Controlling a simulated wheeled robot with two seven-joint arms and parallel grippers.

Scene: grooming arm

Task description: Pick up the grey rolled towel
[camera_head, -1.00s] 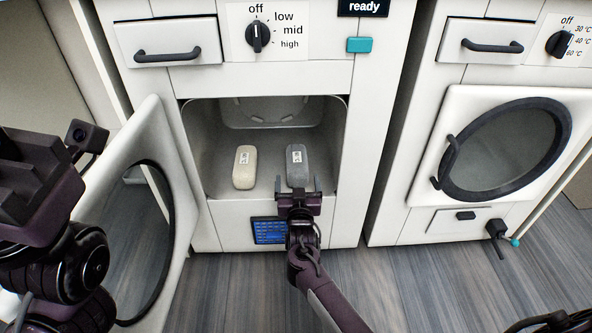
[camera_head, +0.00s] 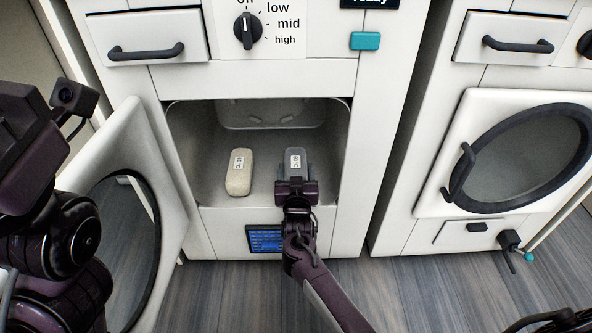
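The grey rolled towel (camera_head: 295,159) lies on the floor of the open dryer drum, on the right side, with a small label on top. My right gripper (camera_head: 296,180) is at the drum opening, at the near end of the grey towel. Its fingers reach along the towel's near end, one on each side, and look apart. Whether they touch it is not clear, and the gripper body hides the towel's near end. My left arm shows at the left edge, but its fingertips are not clearly visible.
A beige rolled towel (camera_head: 239,172) lies to the left in the same drum (camera_head: 210,185). The open dryer door (camera_head: 128,180) swings out on the left. A second machine with a shut round-window door (camera_head: 520,160) stands on the right. Wooden floor lies in front.

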